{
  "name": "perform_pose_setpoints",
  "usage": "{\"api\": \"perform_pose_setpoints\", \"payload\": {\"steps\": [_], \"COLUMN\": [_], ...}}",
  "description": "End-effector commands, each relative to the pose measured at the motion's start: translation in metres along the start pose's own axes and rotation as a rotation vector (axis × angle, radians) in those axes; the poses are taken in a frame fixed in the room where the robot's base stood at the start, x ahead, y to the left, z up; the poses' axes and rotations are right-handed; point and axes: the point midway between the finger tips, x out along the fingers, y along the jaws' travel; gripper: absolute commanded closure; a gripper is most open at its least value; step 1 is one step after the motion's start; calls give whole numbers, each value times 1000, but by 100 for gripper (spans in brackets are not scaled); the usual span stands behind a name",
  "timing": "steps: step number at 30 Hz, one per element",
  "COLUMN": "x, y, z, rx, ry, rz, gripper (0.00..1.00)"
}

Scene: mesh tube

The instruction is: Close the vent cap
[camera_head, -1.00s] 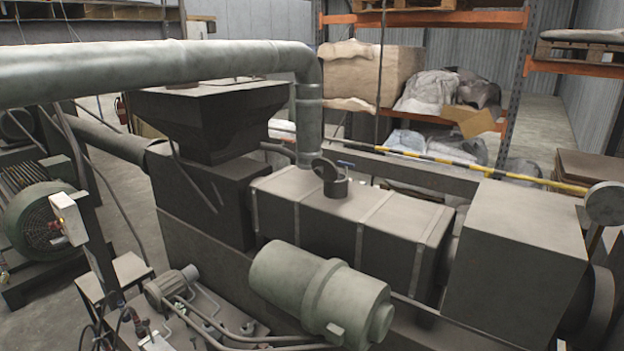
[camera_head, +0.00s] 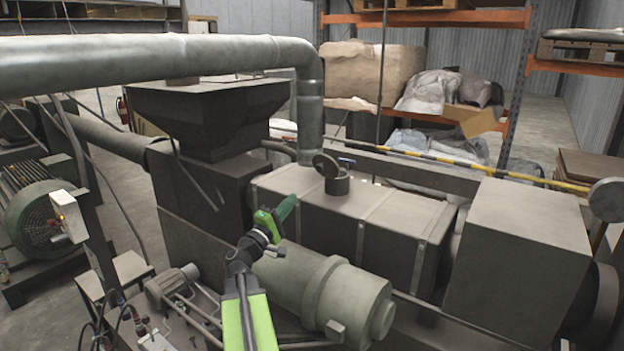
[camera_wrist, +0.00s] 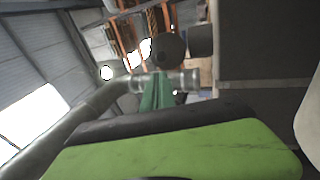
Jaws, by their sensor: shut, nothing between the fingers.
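The vent cap (camera_head: 325,166) is a round grey lid. It stands tilted open at the left-back rim of a short round vent neck (camera_head: 337,186) on top of the long grey housing. In the wrist view a dark round disc (camera_wrist: 168,48), which looks like the cap, shows just beyond the fingertips, beside a short cylinder that looks like the neck (camera_wrist: 202,40). My gripper (camera_head: 287,207) is shut and empty, left of and nearer than the neck, apart from the cap. Its green fingers (camera_wrist: 157,90) show together in the wrist view.
A thick vertical pipe (camera_head: 310,120) comes down just behind the cap. A small blue-handled part (camera_head: 346,162) sits behind the neck. A yellow-black bar (camera_head: 445,164) runs behind the housing (camera_head: 385,220).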

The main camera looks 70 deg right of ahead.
Motion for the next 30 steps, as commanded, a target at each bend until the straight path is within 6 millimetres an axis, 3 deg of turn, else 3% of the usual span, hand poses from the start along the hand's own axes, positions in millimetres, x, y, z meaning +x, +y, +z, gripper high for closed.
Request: {"api": "perform_pose_setpoints", "payload": {"steps": [5,18,24,30], "x": [20,114,136,140], "y": [2,2,0,-1], "z": [-1,-1,0,1], "rx": [0,0,0,1], "ry": [-2,-4,-4,-3], "rz": [-1,-2,-2,-2], "gripper": [100,100,100,100]}}
